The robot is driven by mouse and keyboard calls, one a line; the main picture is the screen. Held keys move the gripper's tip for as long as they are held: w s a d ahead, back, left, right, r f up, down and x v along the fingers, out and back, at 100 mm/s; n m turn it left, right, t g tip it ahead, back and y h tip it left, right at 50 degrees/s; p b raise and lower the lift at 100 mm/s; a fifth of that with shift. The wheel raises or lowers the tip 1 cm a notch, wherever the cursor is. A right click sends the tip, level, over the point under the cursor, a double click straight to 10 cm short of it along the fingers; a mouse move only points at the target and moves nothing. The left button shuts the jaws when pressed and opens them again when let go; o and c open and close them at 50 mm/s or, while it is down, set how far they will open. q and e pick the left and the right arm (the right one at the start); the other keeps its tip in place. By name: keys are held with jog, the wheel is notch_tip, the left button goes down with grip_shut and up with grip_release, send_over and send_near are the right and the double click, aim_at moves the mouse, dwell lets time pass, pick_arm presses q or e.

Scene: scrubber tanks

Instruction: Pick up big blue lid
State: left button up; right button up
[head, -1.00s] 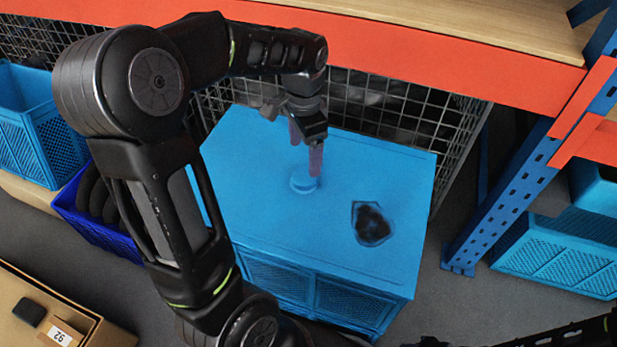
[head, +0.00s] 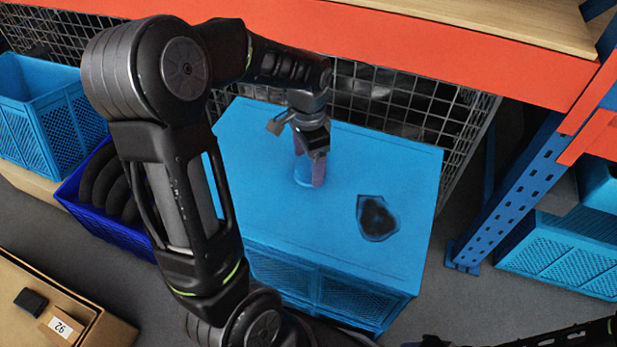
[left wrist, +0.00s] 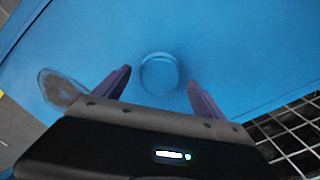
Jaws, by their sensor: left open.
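The big blue lid (head: 270,205) is a flat blue panel lying on top of a blue crate (head: 330,290). A round blue knob (left wrist: 159,73) stands on the lid and shows between my fingers in the left wrist view. My left gripper (head: 310,183) is open, pointing down at the knob, with its purple fingers on either side of it. In the left wrist view my left gripper (left wrist: 158,85) shows the fingers apart. I cannot tell whether they touch the knob, which the fingers partly hide in the head view. My right gripper cannot be made out.
A dark irregular patch (head: 376,218) is on the lid at right. An orange shelf beam (head: 400,55) and wire mesh (head: 400,110) stand behind. A dark blue bin (head: 100,200) and a cardboard box (head: 60,300) are at left. A blue rack post (head: 510,185) stands at right.

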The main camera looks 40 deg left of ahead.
pick_arm(q)
jog(key=shift+f, duration=0.85)
jog(key=c, duration=1.7)
jog(key=shift+r, duration=0.1)
notch_tip(320, 180, up, 10)
jog(key=p, duration=0.2)
jog(key=shift+r+p, duration=1.1)
dwell(0.9)
notch_tip(320, 180, up, 5)
jog(key=p, duration=0.4)
send_over(309, 168)
jog(key=shift+f, duration=0.1)
dwell(0.3)
